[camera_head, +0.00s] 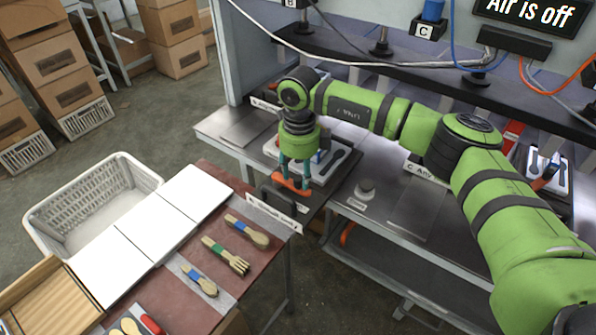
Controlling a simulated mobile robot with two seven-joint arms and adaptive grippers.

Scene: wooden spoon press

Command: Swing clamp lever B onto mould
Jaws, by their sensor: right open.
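My right gripper (293,178) hangs from the green arm that comes in from the right. Its teal fingers point down and are apart. An orange piece (291,186) shows at the fingertips; I cannot tell whether it is part of the gripper or a clamp lever handle. Just right of the fingers is a light grey mould (328,170) with a dark spoon-shaped cavity, partly hidden by the gripper. Small red and blue parts show beside it. Clamp lever B cannot be made out clearly. My left gripper is not in view.
A second mould (552,168) with a red bar (512,136) stands at the right. A round knob (364,189) is on the metal bench. A red-brown table (209,317) holds white panels and wooden cutlery. A white basket (90,190) and cardboard boxes (70,68) are at left.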

